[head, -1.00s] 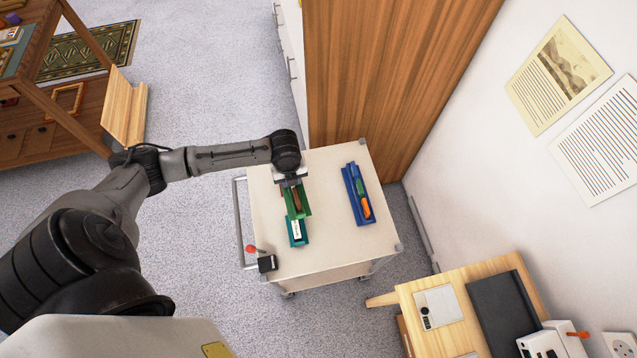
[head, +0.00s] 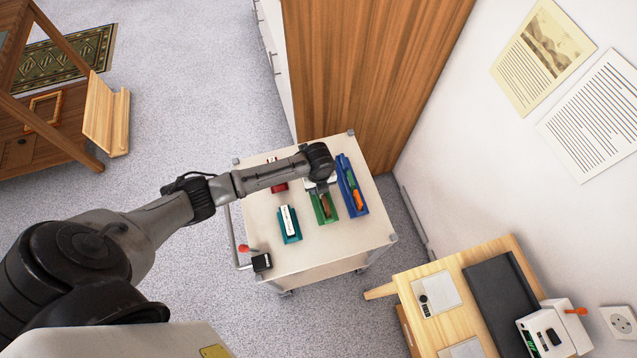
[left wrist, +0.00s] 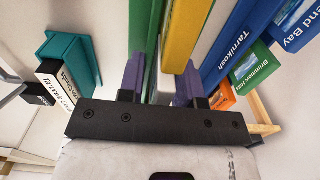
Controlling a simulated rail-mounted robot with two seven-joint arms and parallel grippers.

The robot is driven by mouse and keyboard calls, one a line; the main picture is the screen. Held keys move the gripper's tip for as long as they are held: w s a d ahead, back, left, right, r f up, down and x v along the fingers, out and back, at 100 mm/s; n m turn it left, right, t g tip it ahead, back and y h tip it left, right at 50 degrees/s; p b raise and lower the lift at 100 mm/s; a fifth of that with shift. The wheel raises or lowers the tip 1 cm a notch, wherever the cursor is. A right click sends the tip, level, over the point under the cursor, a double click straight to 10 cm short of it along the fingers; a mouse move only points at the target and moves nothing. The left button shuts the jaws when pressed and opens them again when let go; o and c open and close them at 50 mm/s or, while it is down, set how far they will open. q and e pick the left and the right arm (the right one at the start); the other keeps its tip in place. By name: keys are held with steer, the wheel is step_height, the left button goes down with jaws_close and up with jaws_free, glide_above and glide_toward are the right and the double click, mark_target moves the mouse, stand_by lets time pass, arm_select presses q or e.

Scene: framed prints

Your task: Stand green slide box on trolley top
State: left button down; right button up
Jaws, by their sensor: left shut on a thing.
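The green slide box (head: 325,208), an open trough with a brown item inside, is at my left gripper (head: 319,186) over the right half of the trolley top (head: 265,215). In the left wrist view its green wall (left wrist: 143,30) lies beyond the purple-padded fingers of my left gripper (left wrist: 160,85), beside a yellow strip (left wrist: 186,30). The fingers are shut on the box, with a white part between them. The box is close beside the blue box (head: 343,172); whether its base touches the top is unclear. My right gripper is not in view.
A teal box (head: 290,237) with a white labelled item stands left of the green box. The blue box holds green and orange items. A red object (head: 279,187) lies behind. A black block (head: 262,262) is at the front-left corner. The front strip is clear.

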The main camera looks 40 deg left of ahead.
arm_select(q)
steer(key=shift+f, duration=1.95)
steer(key=shift+f+b, duration=0.1)
steer(key=shift+b, duration=0.2)
steer(key=c, duration=1.3)
jaws_free()
steer(key=shift+f, duration=0.1)
steer(key=o, duration=0.5)
